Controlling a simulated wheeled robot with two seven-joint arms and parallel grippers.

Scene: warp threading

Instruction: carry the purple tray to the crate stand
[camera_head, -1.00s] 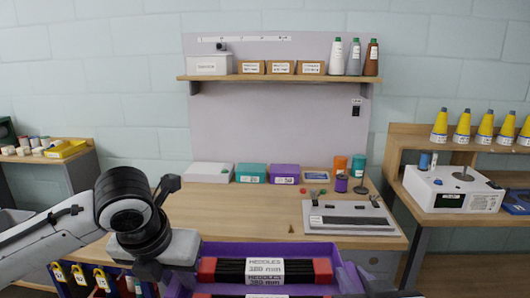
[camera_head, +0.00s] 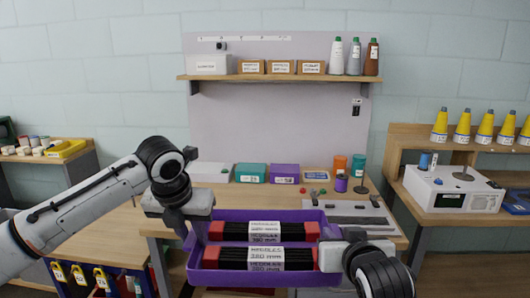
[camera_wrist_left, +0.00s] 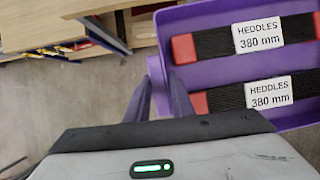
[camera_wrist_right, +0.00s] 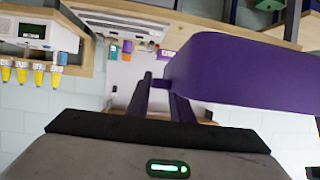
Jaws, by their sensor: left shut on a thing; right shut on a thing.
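The purple tray (camera_head: 262,214) is held level in front of the wooden workbench in the head view. It carries two black heddle bundles with red ends and white labels reading "HEDDLES 380 mm" (camera_head: 280,259). My left gripper (camera_head: 193,236) is shut on the tray's left end; the left wrist view shows its fingers (camera_wrist_left: 160,100) at the purple end tab. My right gripper (camera_head: 335,240) is shut on the right end; the right wrist view shows its fingers (camera_wrist_right: 158,98) at the tab beside the purple wall (camera_wrist_right: 245,75). I cannot pick out the crate stand with certainty.
The workbench (camera_head: 235,200) behind the tray holds a teal box (camera_head: 250,172), a purple box (camera_head: 284,173) and a grey device (camera_head: 350,210). A lower wooden top (camera_head: 105,240) stands at left, with yellow-tagged bins (camera_head: 78,275) below. A side bench with a white machine (camera_head: 452,190) stands at right.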

